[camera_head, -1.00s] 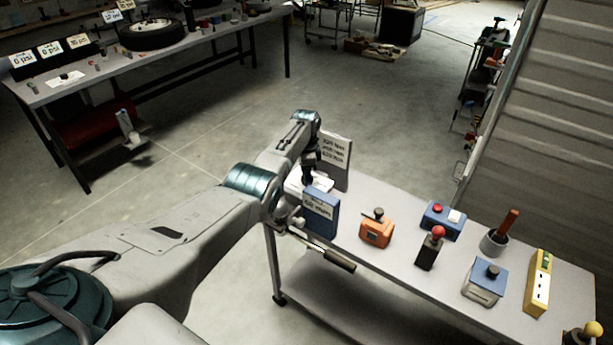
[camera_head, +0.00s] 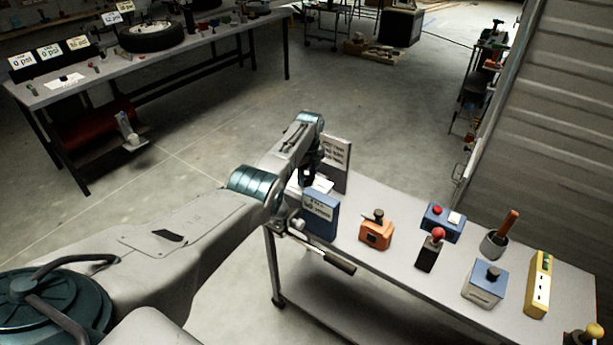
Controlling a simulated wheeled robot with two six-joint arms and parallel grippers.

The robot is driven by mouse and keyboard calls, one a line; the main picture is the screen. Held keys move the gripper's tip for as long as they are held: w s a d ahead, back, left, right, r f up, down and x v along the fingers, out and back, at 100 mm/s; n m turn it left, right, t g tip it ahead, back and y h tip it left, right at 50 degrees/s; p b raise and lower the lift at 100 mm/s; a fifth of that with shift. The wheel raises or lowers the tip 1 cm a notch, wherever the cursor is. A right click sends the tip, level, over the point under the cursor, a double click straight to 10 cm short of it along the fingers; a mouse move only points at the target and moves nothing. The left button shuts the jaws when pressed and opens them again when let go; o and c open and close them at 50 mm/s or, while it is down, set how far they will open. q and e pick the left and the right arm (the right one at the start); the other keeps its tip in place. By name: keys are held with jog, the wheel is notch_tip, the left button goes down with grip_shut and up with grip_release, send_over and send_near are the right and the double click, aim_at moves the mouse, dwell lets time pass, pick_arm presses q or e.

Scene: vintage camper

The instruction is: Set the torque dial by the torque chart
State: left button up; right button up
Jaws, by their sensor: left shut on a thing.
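The torque chart (camera_head: 338,157) is a grey upright board with dark lettering, too small to read surely, at the far left end of the cart. In front of it stands a blue box (camera_head: 319,221) with a small lettered display, likely the torque dial's housing. My left gripper (camera_head: 307,178) points down just behind the top of this box. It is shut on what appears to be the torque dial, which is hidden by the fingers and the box. My right gripper is out of view.
The cart top (camera_head: 390,279) also holds an orange box (camera_head: 376,236), a red-knobbed lever (camera_head: 432,252), blue-topped boxes, a cup with a handle and a yellow strip (camera_head: 538,284). A workbench (camera_head: 180,52) stands behind left.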

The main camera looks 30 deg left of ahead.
aim_at(309, 177)
pick_arm(q)
jog(key=m, duration=0.5)
jog(key=shift+w+r+m+p, duration=0.1)
jog(key=shift+m+p, duration=0.25)
jog(key=shift+m, duration=0.05)
dwell(0.4)
jog(key=o, duration=1)
jog(key=r, duration=0.3)
jog(key=r+b, duration=0.1)
jog(key=r, duration=0.6)
jog(key=shift+w+d+r+b, duration=0.15)
jog(key=shift+d+r+b, duration=0.1)
jog(key=shift+r+b, duration=0.1)
jog(key=shift+f, duration=0.1)
